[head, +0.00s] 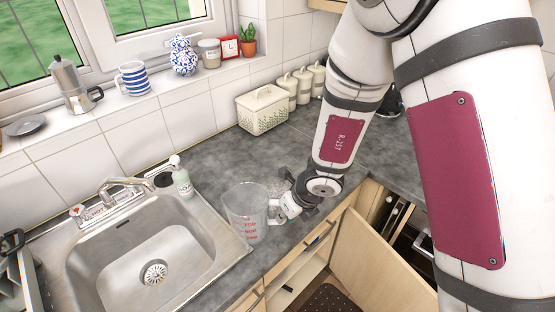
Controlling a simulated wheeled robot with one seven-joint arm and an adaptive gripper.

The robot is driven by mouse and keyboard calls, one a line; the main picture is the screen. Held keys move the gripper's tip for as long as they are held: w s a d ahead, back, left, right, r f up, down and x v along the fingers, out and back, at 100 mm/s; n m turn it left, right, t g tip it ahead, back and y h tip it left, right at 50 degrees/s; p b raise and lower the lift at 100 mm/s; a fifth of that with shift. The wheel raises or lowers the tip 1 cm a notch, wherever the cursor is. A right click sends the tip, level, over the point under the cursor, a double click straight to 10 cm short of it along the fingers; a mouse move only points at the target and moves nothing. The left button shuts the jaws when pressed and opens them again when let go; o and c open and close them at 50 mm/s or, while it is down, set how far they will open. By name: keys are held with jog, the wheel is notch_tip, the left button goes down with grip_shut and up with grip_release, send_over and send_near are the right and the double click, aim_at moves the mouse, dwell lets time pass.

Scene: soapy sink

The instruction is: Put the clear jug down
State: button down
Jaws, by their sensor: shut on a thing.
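The clear jug (243,203) is see-through with red measuring marks. It is upright at the right rim of the sink, over the grey worktop. My gripper (281,208) is at the jug's right side, shut on its handle side. The fingertips are small and partly hidden, so the exact hold is hard to see. I cannot tell whether the jug's base touches the worktop or hangs just above it.
The steel sink (91,268) is empty to the left, with a tap (125,186) and soap bottle (182,180) behind it. A cream bread bin (263,110) and canisters (302,84) stand by the wall. Grey worktop (222,160) behind the jug is clear. An open cupboard door (375,262) is below.

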jog(key=w+a+f+b, duration=0.1)
jog(key=w+b, duration=0.1)
jog(key=w, duration=0.3)
jog(key=w+a+f+b, duration=0.1)
jog(key=w+f+b, duration=0.1)
jog(key=w, duration=0.3)
jog(key=w+a+f+b, duration=0.1)
jog(key=w+f+b, duration=0.1)
jog(key=w, duration=0.4)
jog(key=shift+f+b, duration=0.1)
jog(key=shift+b, duration=0.25)
jog(key=shift+s, duration=0.1)
